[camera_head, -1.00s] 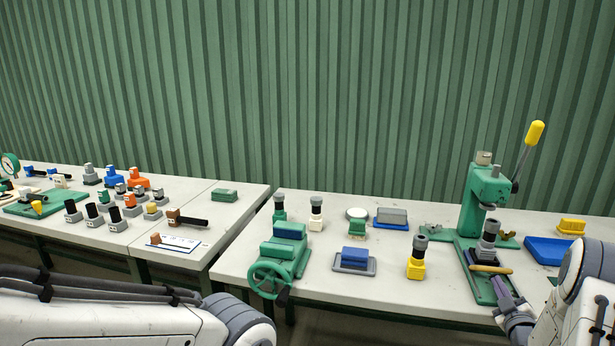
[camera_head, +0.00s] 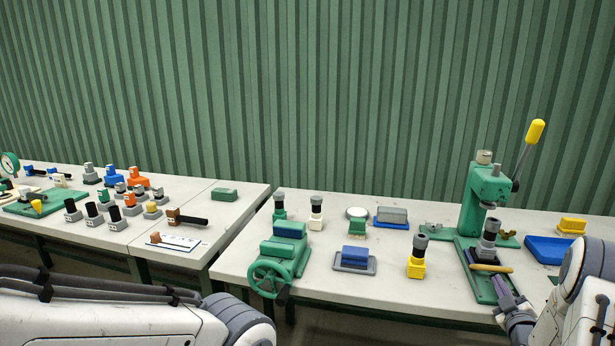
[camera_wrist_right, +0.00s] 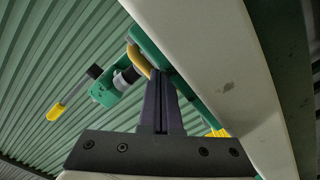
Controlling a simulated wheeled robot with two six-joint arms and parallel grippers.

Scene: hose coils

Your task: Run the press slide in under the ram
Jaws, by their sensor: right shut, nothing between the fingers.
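The green press (camera_head: 482,190) stands at the right of the near bench, its lever with a yellow grip raised. Its slide, with a tan bar handle (camera_head: 491,267) across the front, sits on the green base rails (camera_head: 479,286). A hose fitting with a grey top (camera_head: 489,236) stands upright in the slide, just below and slightly in front of the ram (camera_head: 489,206). My right gripper (camera_head: 499,283) is shut and empty, its tips at the near side of the handle; in the right wrist view the tips (camera_wrist_right: 156,74) show close against the handle (camera_wrist_right: 138,60). My left gripper is out of view.
A blue tray (camera_head: 549,250) and a yellow block (camera_head: 572,226) are right of the press. A yellow-based fitting (camera_head: 417,258) stands to its left, with a green vise (camera_head: 280,258) further left.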

